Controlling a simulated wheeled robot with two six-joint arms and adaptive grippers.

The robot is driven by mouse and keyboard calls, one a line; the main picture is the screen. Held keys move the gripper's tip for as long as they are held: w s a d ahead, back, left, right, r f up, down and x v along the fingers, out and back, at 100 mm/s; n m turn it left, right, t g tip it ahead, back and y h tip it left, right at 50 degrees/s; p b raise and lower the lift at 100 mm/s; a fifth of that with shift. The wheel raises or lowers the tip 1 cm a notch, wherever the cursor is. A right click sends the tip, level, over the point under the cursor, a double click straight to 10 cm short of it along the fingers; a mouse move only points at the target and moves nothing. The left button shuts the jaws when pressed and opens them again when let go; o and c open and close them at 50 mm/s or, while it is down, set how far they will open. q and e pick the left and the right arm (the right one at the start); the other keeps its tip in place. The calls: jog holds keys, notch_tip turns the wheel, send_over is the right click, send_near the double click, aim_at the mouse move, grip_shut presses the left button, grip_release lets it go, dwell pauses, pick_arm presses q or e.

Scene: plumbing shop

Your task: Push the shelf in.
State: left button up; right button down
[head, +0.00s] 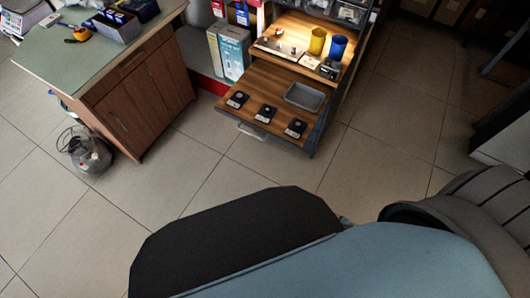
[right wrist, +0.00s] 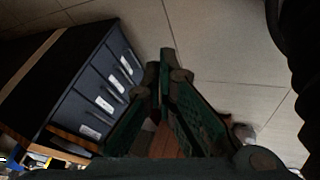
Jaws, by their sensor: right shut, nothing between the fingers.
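The pull-out shelf (head: 257,107) has a wooden top, and in the head view it sticks out from the lower part of a lit display unit. A metal handle (head: 251,133) is on its front edge. Several small black items (head: 266,113) and a grey tray (head: 305,97) lie on it. My right gripper (right wrist: 166,72) shows only in the right wrist view, its fingers together and empty. No shelf is clearly recognisable near it there. My left gripper is in neither view.
A wooden cabinet with a green top (head: 95,49) stands left of the shelf. A round glass-like vessel (head: 88,152) is on the floor beside it. Tiled floor (head: 200,165) is open before the shelf. A dark unit with labelled drawers (right wrist: 85,90) fills the right wrist view's left.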

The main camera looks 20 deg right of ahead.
jog(key=w+f+n+t+b, duration=0.2)
jog(key=w+n+t+b, duration=0.25)
jog(key=w, duration=0.45)
jog(key=w+a+r+n+t+y+b, duration=0.65)
jog(key=w+r+n+y+b, duration=0.3)
jog(key=n+b, duration=0.4)
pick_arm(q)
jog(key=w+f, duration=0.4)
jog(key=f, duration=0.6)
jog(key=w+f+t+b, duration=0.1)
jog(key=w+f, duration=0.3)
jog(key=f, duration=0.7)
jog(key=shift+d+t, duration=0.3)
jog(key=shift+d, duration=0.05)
pick_arm(e)
jog(key=w+a, duration=0.1)
jog(key=w, duration=1.1)
jog(key=shift+a+r+g+h, duration=0.2)
jog(key=shift+r+g+h, duration=0.15)
jog(key=shift+r+g, duration=0.1)
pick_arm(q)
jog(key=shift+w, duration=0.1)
pick_arm(e)
jog(key=shift+d, duration=0.1)
